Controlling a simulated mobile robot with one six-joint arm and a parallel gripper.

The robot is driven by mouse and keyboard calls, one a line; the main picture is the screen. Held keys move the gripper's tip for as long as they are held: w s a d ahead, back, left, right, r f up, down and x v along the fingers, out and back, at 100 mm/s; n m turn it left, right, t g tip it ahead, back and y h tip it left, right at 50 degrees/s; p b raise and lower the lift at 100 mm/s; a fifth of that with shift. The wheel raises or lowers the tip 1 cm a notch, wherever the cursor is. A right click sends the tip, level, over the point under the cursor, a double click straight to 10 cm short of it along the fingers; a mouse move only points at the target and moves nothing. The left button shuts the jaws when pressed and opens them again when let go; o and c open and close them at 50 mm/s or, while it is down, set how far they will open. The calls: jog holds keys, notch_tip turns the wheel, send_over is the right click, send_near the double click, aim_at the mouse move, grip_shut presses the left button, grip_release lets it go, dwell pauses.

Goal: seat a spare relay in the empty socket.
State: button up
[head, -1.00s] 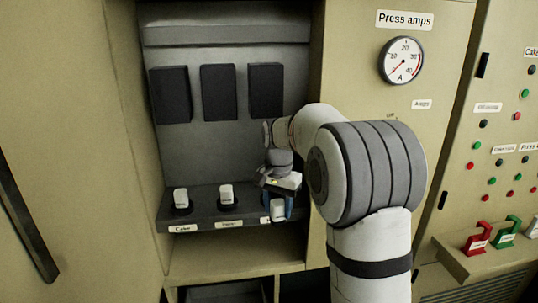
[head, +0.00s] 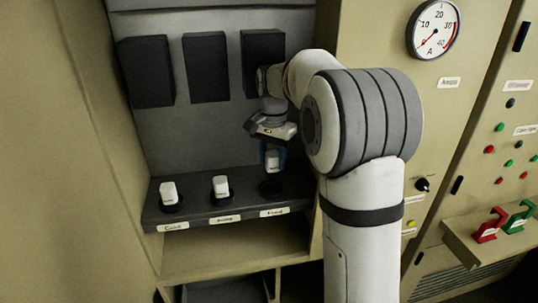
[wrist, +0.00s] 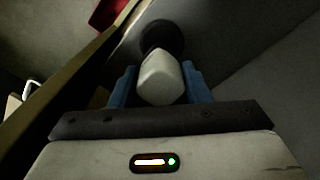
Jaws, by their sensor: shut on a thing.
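My gripper (head: 272,158) is shut on a white relay (head: 272,163), held upright between its blue fingers. In the wrist view the relay (wrist: 161,80) sits between the two fingers, with the dark round socket (wrist: 162,36) beyond it. In the head view the empty socket (head: 271,188) is the right one on the dark shelf (head: 200,210), and the relay hangs above it with a gap. Two other white relays, left (head: 168,192) and middle (head: 220,187), stand upright in the other sockets.
Dark boxes (head: 205,67) are mounted on the grey back panel above the shelf. The cabinet wall stands close to the right of the socket. An open dark bin (head: 225,290) lies below. Red (head: 488,228) and green (head: 518,218) handled pieces sit on a ledge at right.

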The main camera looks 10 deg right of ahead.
aim_at(271, 176)
jog(key=f+b, duration=0.2)
jog(key=f, duration=0.1)
jog(key=shift+w+a+f, duration=0.1)
jog(key=shift+a, duration=0.1)
jog(key=shift+f+b, duration=0.9)
jog(key=shift+f, duration=0.05)
jog(key=shift+a+f, duration=0.1)
jog(key=shift+f, duration=0.5)
dwell(0.9)
jog(key=o, duration=0.7)
notch_tip(271, 176, up, 11)
jog(key=p, duration=0.9)
jog(key=shift+r, duration=0.1)
